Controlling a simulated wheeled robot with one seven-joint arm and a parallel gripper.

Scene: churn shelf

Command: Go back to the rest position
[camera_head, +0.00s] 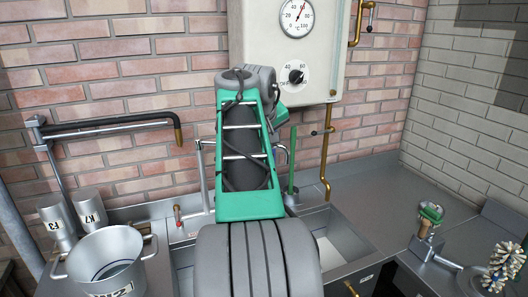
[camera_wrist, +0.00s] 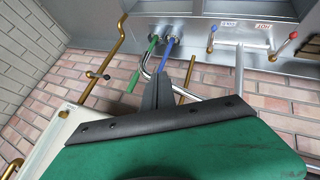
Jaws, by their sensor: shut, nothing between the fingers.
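My gripper (camera_wrist: 163,84) shows in the wrist view as dark narrow fingers, closed together and empty. It points towards the sink area, with a green handle (camera_wrist: 152,47) and a blue handle (camera_wrist: 168,47) beyond the fingertips. I cannot tell the gap between the fingers and these handles. In the head view my green and grey arm stands raised in the middle, in front of the wall and sink. The arm hides my gripper there. The green handle also shows upright at the sink, just right of the arm (camera_head: 292,160).
A white boiler (camera_head: 320,75) with a dial hangs above. A sink (camera_head: 340,240) lies right of my arm. A metal pot (camera_head: 107,262) and labelled cups (camera_head: 90,205) stand left. A brass-green fitting (camera_head: 430,215) and a bristly brush (camera_head: 503,265) are on the right counter.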

